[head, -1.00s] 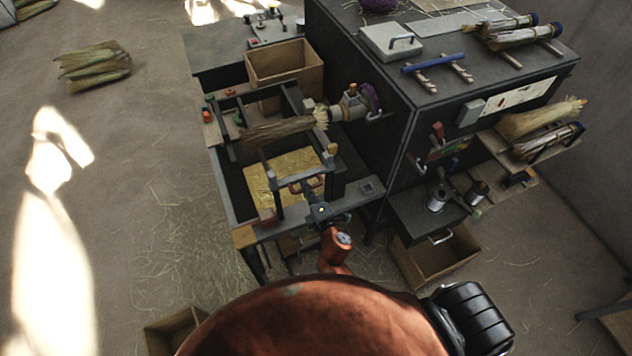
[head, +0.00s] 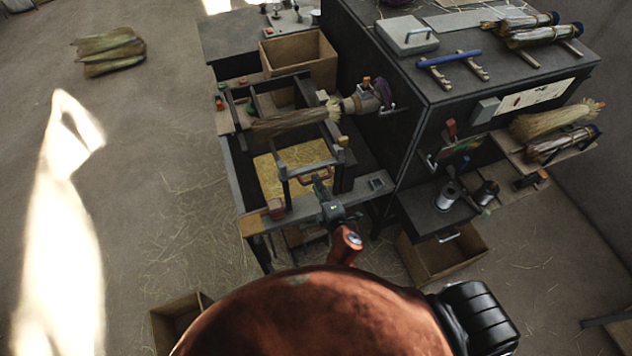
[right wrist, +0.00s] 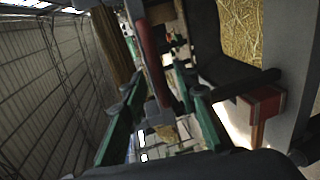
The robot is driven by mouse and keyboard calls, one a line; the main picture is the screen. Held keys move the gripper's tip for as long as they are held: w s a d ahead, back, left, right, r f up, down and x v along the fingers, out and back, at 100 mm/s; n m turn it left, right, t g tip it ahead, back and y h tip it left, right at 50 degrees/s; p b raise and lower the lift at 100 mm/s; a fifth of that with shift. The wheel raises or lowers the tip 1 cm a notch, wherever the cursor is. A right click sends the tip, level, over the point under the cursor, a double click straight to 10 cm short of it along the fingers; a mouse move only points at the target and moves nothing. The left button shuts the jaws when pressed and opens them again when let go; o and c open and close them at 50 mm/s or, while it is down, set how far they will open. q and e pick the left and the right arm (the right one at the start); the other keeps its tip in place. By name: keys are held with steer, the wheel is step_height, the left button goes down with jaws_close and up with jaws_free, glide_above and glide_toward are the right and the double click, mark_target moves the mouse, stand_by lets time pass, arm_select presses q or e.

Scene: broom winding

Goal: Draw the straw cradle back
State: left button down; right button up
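The straw cradle (head: 285,172) is a dark grey upright frame on the bench, standing over a straw-filled tray (head: 268,183). A red handle (head: 321,178) is on its near side; a red bar (right wrist: 152,58) in the right wrist view looks like this handle. My right gripper (head: 322,190) is at the handle. In the right wrist view its green fingers (right wrist: 163,88) are apart, with the red bar between or just beyond their tips; firm contact is not visible. A straw bundle (head: 288,122) lies across behind the frame, its end at the winding head (head: 362,97). My left gripper is out of view.
A dark cabinet (head: 425,110) stands right of the bench. Cardboard boxes stand behind the bench (head: 300,58), low at right (head: 440,258) and low at left (head: 178,318).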

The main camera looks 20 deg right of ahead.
steer(key=v, duration=0.9)
steer(key=shift+s, duration=0.4)
steer(key=s+d+f+m+g+b, duration=0.1)
steer(key=s+d+f+m+g, duration=0.2)
steer(key=f, duration=1)
steer(key=s+d+f+m+g, duration=0.15)
steer(key=s+f, duration=0.45)
steer(key=f, duration=0.7)
steer(key=s+d+f+m+g+b, duration=0.1)
steer(key=s+f+m+g, duration=0.25)
steer(key=f, duration=1.05)
steer(key=s+d+f+m+g, duration=0.2)
steer(key=s+f, duration=0.4)
steer(key=s, duration=0.4)
steer(key=s+d+f+m+g+b, duration=0.1)
steer(key=s+d+f+m+g, duration=0.1)
steer(key=s+f, duration=0.4)
steer(key=s+d+f+m+g+b, duration=0.1)
steer(key=s+f, duration=0.6)
steer(key=s, duration=0.7)
steer(key=d+m+g, duration=0.1)
steer(key=d+m, duration=0.1)
steer(key=m, duration=0.1)
steer(key=shift+m+g, duration=0.3)
steer(key=shift+d+f, duration=0.1)
steer(key=shift+f, duration=0.05)
